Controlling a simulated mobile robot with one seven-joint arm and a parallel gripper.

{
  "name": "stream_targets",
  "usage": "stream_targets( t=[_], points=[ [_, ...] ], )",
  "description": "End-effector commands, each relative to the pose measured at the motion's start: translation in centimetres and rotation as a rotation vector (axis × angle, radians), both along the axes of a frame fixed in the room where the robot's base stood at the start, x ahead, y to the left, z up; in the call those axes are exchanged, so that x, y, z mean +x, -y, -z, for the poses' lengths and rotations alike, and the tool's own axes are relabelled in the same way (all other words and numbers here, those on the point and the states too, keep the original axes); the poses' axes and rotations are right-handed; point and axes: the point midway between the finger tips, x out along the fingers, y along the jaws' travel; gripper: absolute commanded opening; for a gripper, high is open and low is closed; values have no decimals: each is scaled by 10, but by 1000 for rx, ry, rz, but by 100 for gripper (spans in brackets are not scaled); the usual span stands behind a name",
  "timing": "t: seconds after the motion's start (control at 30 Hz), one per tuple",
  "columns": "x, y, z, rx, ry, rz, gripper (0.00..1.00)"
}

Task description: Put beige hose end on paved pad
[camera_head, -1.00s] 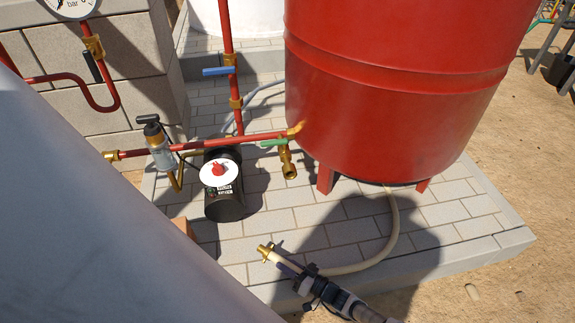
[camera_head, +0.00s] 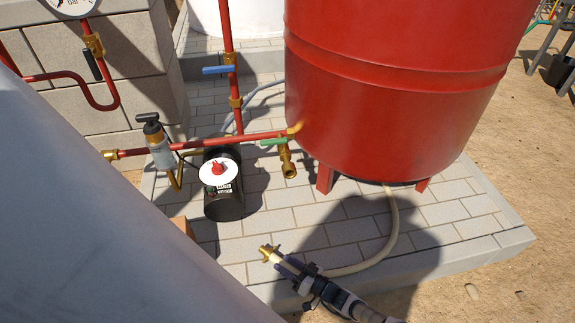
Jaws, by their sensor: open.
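The beige hose (camera_head: 393,225) comes out from under the red tank, curves over the paved pad and runs back to the left. Its end has a brass fitting (camera_head: 267,253) that points up and left, over the front part of the paved pad (camera_head: 330,236). My gripper (camera_head: 290,267) is at the hose just behind the fitting, its dark fingers beside the hose. It is open. I cannot tell whether the hose end touches the paving or sits slightly above it.
The red tank (camera_head: 390,90) stands on the pad on short legs. A black pump (camera_head: 224,185), red pipes (camera_head: 205,142) and a brass valve outlet (camera_head: 287,165) are left of it. A large pale surface (camera_head: 90,220) fills the lower left. Sandy ground lies right of the pad.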

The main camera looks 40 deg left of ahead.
Motion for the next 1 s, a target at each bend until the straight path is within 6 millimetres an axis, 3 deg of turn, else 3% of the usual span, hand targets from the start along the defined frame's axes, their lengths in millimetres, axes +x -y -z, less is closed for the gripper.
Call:
stream_targets(
  t=[0.03,0.27,0.7,1.0],
  points=[
    [-1,1,12,-24,-8,5,48],
    [-1,4,-4,-25,-7,4,48],
    [7,99,-5,-19,-3,5,48],
    [9,121,-6,-15,-2,4,48]
  ],
)
